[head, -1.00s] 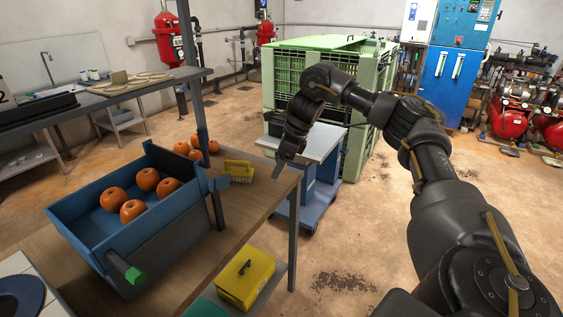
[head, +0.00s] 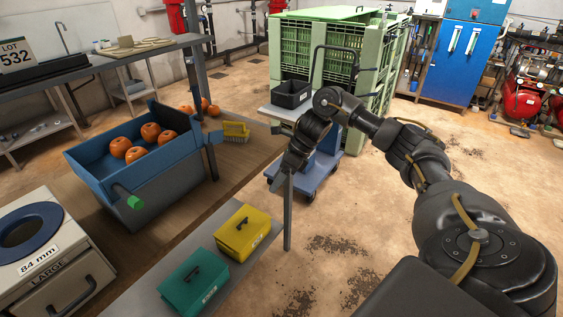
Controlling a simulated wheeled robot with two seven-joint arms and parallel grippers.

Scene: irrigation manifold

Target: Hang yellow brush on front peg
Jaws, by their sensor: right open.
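The yellow brush (head: 235,130) lies on the far end of the wooden tabletop, just right of the dark post, with its handle up. My right gripper (head: 281,182) is open and empty. It points down by the right edge of the tabletop, to the right of and nearer than the brush, apart from it. A short dark rod with a green end (head: 135,202) sticks out near the front of the blue bin (head: 90,172). I cannot tell whether it is the front peg. My left gripper is out of view.
The bin holds several orange fruits; more lie behind it. A yellow box (head: 243,232) and a green box (head: 193,283) sit on a lower shelf. A dark post (head: 208,130) stands between bin and brush. A cart with a black tray (head: 293,94) stands beyond.

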